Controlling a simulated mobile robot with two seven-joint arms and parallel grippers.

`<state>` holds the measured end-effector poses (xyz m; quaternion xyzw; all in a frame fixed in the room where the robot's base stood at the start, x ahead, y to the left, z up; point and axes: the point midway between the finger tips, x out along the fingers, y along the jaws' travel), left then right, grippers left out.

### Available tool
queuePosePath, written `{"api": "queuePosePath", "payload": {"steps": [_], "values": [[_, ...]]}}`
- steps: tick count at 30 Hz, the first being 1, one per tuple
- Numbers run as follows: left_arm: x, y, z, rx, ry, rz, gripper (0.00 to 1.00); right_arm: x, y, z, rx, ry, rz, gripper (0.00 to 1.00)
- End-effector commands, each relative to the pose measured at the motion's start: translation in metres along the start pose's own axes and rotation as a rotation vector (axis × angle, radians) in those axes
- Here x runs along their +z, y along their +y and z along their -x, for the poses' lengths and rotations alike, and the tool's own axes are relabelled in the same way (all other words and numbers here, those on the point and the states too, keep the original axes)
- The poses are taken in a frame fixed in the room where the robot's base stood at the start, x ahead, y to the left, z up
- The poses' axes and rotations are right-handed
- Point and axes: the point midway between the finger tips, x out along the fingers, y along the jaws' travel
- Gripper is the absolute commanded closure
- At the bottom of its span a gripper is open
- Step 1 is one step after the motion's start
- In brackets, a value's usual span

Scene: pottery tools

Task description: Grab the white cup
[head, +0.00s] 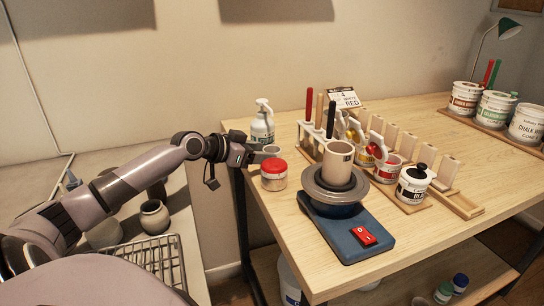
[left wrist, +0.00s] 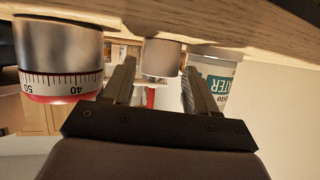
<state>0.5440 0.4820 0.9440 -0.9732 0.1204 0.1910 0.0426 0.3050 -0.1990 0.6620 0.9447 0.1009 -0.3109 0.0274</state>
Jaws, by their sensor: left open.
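My left gripper (head: 256,154) is at the left edge of the wooden table, pointing right. In the left wrist view, which looks upside down, its two fingers (left wrist: 158,88) are apart with nothing gripped. A small pale cup (left wrist: 162,58) stands beyond and between the fingertips. It also shows just past the gripper in the head view (head: 271,150), partly hidden. A larger off-white cup (head: 338,163) stands upright on the pottery wheel (head: 357,238), to the right of and apart from the gripper. My right gripper is not in view.
A white spray bottle (head: 262,127) stands behind.

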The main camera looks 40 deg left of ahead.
Motion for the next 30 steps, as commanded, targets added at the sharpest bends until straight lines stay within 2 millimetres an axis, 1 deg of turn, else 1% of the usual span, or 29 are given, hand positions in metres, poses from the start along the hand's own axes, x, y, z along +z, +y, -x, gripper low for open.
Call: {"api": "queuePosePath", "payload": {"steps": [1, 3, 9, 19, 20, 21, 22, 23, 30], "values": [[-0.003, 0.0, -0.004, 0.0, 0.002, 0.001, 0.42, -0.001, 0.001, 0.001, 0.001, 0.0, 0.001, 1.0], [-0.002, -0.001, -0.011, -0.001, 0.002, 0.003, 0.42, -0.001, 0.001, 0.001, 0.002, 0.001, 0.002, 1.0], [-0.001, 0.0, -0.024, 0.0, 0.001, 0.001, 0.42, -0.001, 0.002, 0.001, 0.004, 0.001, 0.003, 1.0], [0.0, 0.0, -0.026, 0.0, -0.001, -0.001, 0.42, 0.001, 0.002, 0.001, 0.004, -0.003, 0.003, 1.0], [0.0, 0.0, -0.026, 0.0, -0.001, -0.001, 0.52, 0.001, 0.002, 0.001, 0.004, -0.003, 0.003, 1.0], [0.0, 0.0, -0.026, 0.0, -0.001, -0.001, 0.65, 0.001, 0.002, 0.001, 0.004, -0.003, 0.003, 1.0], [0.0, 0.0, -0.026, 0.0, -0.001, -0.001, 0.75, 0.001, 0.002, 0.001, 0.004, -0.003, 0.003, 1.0], [0.0, 0.0, -0.026, 0.0, -0.001, -0.001, 0.8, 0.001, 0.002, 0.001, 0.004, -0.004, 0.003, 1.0], [-0.001, 0.0, -0.026, 0.0, 0.0, -0.001, 0.8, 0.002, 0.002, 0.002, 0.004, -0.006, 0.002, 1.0]]}}
